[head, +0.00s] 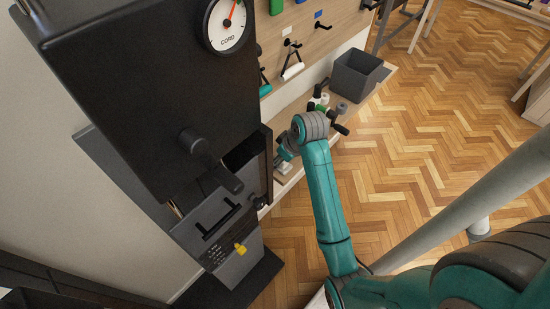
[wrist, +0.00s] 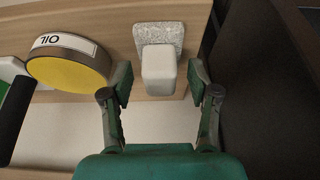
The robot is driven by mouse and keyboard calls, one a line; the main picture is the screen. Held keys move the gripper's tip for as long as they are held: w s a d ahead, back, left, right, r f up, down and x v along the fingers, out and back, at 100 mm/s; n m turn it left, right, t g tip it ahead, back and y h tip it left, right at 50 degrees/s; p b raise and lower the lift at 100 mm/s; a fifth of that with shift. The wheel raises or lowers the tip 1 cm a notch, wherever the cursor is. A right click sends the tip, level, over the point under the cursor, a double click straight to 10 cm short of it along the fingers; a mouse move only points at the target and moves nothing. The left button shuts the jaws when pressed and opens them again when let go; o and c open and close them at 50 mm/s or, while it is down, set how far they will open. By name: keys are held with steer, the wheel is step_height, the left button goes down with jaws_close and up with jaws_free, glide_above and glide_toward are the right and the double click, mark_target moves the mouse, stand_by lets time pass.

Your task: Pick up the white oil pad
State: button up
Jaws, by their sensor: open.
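The white oil pad (wrist: 159,72), a white rounded block with a speckled grey pad at its far end, sits on a light wooden shelf (wrist: 120,15) in the wrist view. My gripper (wrist: 160,82) is open, with one finger on each side of the white block. A gap shows on both sides, so the fingers appear apart from it. In the head view, a small white thing (head: 284,168) shows on the shelf below my gripper (head: 282,157), which is mostly hidden by my wrist.
A round yellow-faced tin labelled OIL (wrist: 70,66) stands close left of my gripper. A dark machine (head: 165,90) rises beside my arm, and a dark wall (wrist: 255,80) is close on the right. A grey bin (head: 356,75) stands farther along the shelf.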

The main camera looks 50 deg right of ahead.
jaws_close()
stand_by(0.3)
